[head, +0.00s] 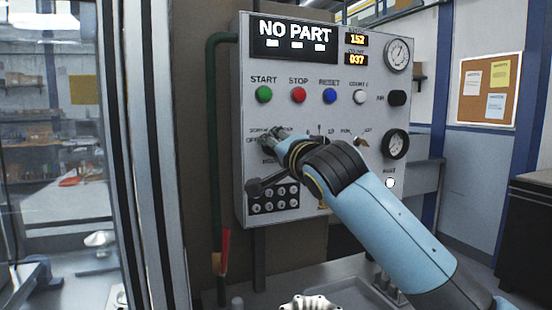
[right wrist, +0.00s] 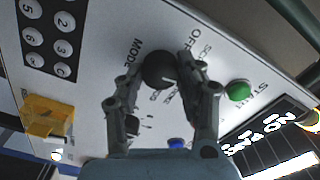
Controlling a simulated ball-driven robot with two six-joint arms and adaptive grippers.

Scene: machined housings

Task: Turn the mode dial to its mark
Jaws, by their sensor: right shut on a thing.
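The mode dial (right wrist: 158,70) is a round black knob on the grey control panel (head: 330,110). It shows in the right wrist view, beside the word MODE, with position labels such as OFF around it. My right gripper (head: 268,139) reaches the panel from the lower right in the head view and covers the dial there. In the right wrist view my right gripper (right wrist: 160,75) has one finger on each side of the dial and is shut on it. The dial's pointer and its mark cannot be made out. My left gripper is not in view.
A row of push buttons, with the green START button (head: 264,94), lies just above the gripper. A keypad (head: 275,200) lies below it. A yellow cover (right wrist: 48,118) sits on the panel in the wrist view. A green pipe (head: 216,130) runs down the panel's left side.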

